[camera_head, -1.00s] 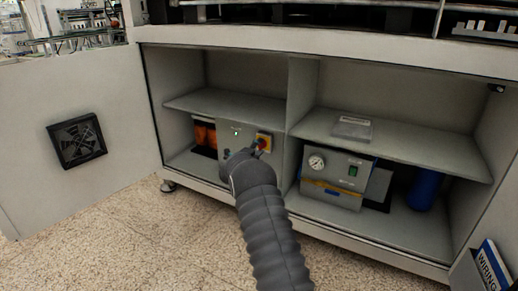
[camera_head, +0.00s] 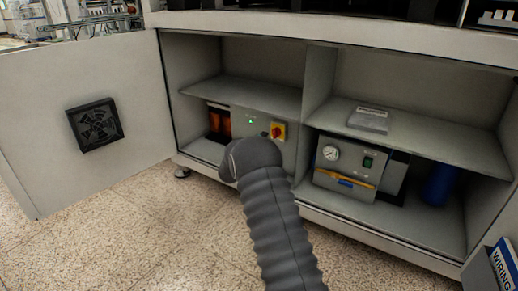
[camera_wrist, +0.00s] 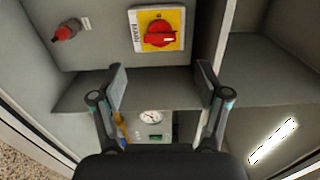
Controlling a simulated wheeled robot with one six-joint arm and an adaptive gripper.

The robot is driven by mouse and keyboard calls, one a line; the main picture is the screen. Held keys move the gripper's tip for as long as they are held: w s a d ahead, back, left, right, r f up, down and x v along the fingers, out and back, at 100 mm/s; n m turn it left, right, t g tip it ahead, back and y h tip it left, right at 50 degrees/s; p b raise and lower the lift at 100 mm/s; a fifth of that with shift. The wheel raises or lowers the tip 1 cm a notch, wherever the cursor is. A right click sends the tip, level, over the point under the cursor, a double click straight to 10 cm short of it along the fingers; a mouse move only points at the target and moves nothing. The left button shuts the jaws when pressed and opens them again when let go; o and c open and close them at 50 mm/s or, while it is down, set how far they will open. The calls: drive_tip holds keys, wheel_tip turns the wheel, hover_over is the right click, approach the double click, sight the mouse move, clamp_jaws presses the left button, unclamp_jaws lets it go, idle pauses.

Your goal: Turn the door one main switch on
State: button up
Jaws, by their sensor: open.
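In the camera_head view the switch (camera_head: 278,131) sits on the grey box in the left bay of the open cabinet. My gripper (camera_wrist: 162,78) is open and empty; its two fingers are spread below the switch in the wrist view, apart from it. In the camera_head view my arm hides the gripper.
A green lamp (camera_head: 250,121) is lit on the switch box. A red knob (camera_wrist: 67,31) shows beside the switch. A gauge unit (camera_head: 345,168) stands right of the divider (camera_head: 318,92). The shelf (camera_head: 245,93) lies above the switch box. The open door (camera_head: 85,165) stands at left.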

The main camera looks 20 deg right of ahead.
drive_tip(key=shift+v, duration=1.9)
